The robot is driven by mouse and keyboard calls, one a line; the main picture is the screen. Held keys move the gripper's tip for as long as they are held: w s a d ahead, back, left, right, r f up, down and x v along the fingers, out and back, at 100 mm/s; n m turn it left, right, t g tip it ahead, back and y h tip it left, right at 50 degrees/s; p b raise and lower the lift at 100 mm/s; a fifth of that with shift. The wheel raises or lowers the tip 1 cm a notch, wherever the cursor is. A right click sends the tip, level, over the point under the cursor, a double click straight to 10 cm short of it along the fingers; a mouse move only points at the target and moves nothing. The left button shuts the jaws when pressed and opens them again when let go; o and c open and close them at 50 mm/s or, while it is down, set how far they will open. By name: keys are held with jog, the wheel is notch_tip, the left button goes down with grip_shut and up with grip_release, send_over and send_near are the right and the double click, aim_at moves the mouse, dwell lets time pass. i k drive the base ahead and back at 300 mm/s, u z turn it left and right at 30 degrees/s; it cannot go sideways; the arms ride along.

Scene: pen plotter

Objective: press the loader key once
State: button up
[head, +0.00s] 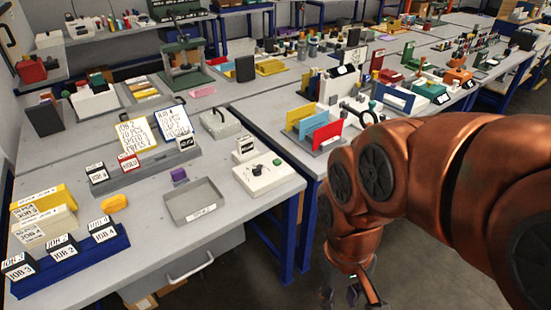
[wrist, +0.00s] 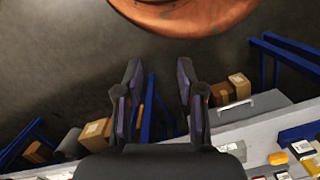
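A white control box (head: 263,175) sits at the right edge of the near table in the head view. It carries a dark round knob (head: 256,170) and a small dark green key (head: 277,162); no readable label shows which is the loader key. My gripper (head: 352,292) hangs low beyond the table's right side, over the floor and apart from the box. In the wrist view my gripper (wrist: 158,75) has its two fingers spread with nothing between them. The control box cannot be made out in the wrist view.
Job cards stand in a grey rack (head: 145,175) and a blue rack (head: 70,265). Colored panels (head: 318,130) stand on the table behind. Open floor lies right of the near table.

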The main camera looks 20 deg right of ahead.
aim_at(277, 162)
jog(key=u, duration=3.7)
jog(key=k, duration=1.8)
jog(key=z, duration=0.7)
